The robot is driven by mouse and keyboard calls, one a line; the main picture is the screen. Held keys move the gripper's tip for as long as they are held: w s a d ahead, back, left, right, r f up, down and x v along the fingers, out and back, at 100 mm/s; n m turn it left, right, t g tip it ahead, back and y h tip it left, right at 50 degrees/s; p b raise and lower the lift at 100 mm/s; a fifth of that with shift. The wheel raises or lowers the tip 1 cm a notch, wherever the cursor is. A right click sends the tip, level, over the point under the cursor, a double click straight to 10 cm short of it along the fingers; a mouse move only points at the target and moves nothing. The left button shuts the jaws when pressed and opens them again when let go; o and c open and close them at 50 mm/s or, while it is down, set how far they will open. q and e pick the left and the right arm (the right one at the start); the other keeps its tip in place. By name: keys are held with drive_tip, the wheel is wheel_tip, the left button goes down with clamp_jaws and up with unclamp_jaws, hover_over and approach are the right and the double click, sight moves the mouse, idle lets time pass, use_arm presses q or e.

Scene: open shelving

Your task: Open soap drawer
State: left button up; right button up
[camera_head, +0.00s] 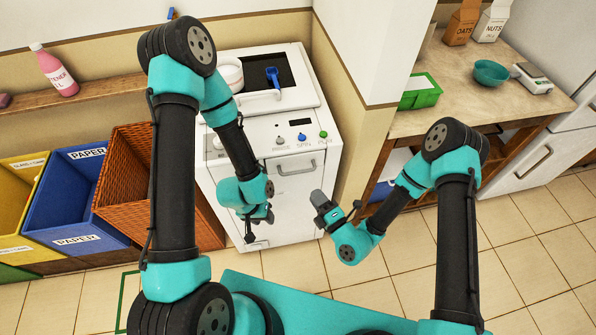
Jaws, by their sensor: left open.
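The white washing machine (222,165) stands against the wall at centre. A soap drawer (300,178) with a grey bar handle (297,167) is set in its front, below the knobs at the right. The drawer front looks flush with the machine, so it appears closed. My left gripper (258,226) is open in front of the machine, lower and left of the handle, apart from it. My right gripper (322,205) is lower and right of the handle, near the machine's right front edge. Its fingers are seen too closely together to tell their state.
A white tub (229,74) and a blue scoop (273,76) are on the machine top. A wicker basket (130,185) and blue bin (75,200) stand left. A wooden counter (455,85) with a green tray (420,96) is right. Tiled floor in front is open.

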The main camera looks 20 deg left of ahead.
sight(298, 172)
drive_tip(key=x, duration=1)
drive_tip(key=shift+w+a, duration=0.15)
drive_tip(key=shift+a, duration=0.05)
clamp_jaws()
